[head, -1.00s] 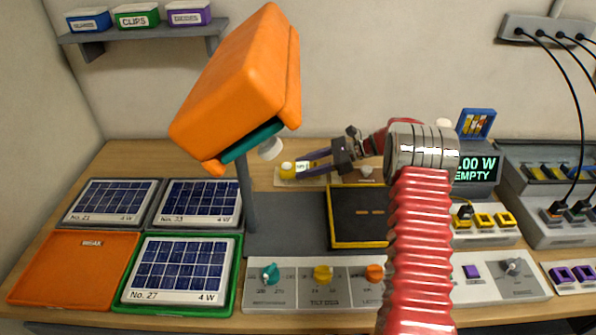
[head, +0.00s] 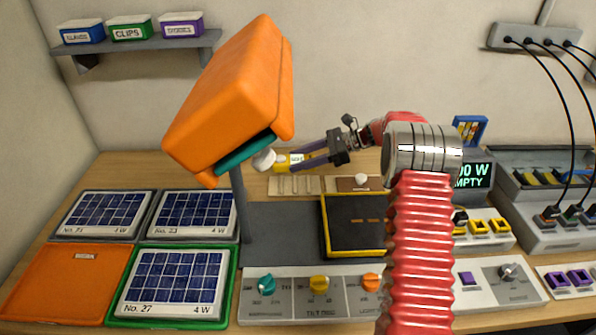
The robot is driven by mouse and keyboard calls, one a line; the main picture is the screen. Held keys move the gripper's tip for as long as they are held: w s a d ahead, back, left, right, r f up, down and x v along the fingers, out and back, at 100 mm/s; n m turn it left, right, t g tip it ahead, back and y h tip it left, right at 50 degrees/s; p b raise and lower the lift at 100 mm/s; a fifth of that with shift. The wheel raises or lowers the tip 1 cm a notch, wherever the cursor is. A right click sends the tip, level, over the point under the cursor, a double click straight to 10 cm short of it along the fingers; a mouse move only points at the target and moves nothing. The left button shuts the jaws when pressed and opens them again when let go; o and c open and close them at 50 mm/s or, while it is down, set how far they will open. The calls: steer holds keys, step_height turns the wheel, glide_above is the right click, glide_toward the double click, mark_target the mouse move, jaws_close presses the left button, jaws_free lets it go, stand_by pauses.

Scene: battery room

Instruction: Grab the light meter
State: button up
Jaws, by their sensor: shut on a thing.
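The light meter (head: 283,162) is a small yellow cylinder with a white label and a round white end. My gripper (head: 300,160) is shut on it and holds it level, with the white end pointing left. The meter is raised above a pale wooden rack (head: 295,186) at the back of the bench. Its white end shows close to the lower right edge of the orange lamp head (head: 232,95); I cannot tell whether they touch.
The lamp's grey post (head: 239,205) stands left of the meter. A black panel with a yellow frame (head: 352,235) and a knob console (head: 320,300) lie below. Wall space above my gripper is clear.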

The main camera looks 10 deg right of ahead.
mark_target(300, 159)
steer(key=shift+r, duration=1.75)
